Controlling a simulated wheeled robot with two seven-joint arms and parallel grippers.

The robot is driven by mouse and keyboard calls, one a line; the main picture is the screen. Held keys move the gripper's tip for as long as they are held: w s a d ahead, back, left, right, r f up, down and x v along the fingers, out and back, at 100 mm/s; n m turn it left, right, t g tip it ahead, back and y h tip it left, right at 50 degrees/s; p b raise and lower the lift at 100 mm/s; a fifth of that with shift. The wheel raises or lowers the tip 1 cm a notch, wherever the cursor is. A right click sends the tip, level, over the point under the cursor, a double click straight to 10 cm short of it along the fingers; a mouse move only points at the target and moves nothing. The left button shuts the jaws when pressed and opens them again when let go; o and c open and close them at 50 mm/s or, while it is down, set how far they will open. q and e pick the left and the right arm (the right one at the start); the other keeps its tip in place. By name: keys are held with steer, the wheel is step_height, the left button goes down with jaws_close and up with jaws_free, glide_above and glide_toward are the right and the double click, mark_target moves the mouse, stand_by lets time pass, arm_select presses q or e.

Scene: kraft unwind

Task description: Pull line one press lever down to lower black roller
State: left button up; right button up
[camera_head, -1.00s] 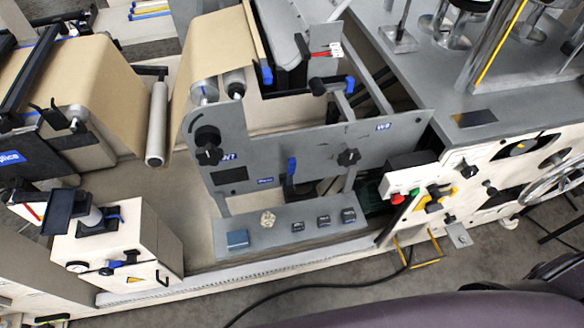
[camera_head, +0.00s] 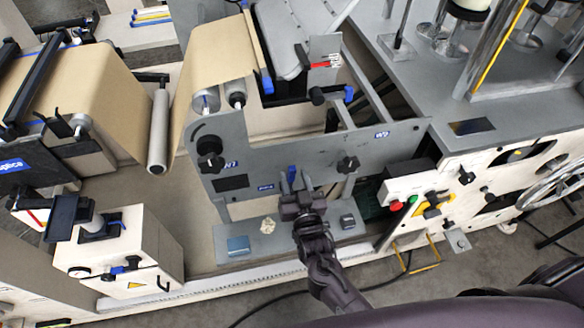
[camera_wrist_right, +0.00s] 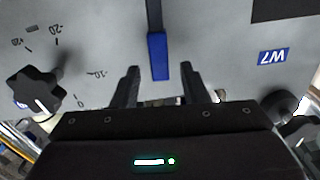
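A press lever with a blue handle (camera_head: 292,172) stands on the grey side panel of the machine. It also shows in the right wrist view as a blue handle (camera_wrist_right: 158,57) on a dark bar. My right gripper (camera_head: 295,183) is in front of the panel, just by the handle. In the right wrist view its two fingers (camera_wrist_right: 161,76) are apart, with the lower end of the handle in the gap between their tips; no grip on it shows. A roller with a dark end (camera_head: 236,93) sits next to a silver roller (camera_head: 207,99) at the panel's upper left. My left gripper is not in view.
Black knobs (camera_head: 210,163) (camera_head: 347,164) flank the lever on the panel. Below is a grey ledge (camera_head: 262,240) with a blue box (camera_head: 238,245) and small dark blocks (camera_head: 347,221). A control box with red and green buttons (camera_head: 397,206) is at the right.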

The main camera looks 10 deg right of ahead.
mark_target(293, 174)
steer(key=shift+w, duration=1.6)
steer(key=shift+c, duration=0.3)
jaws_close()
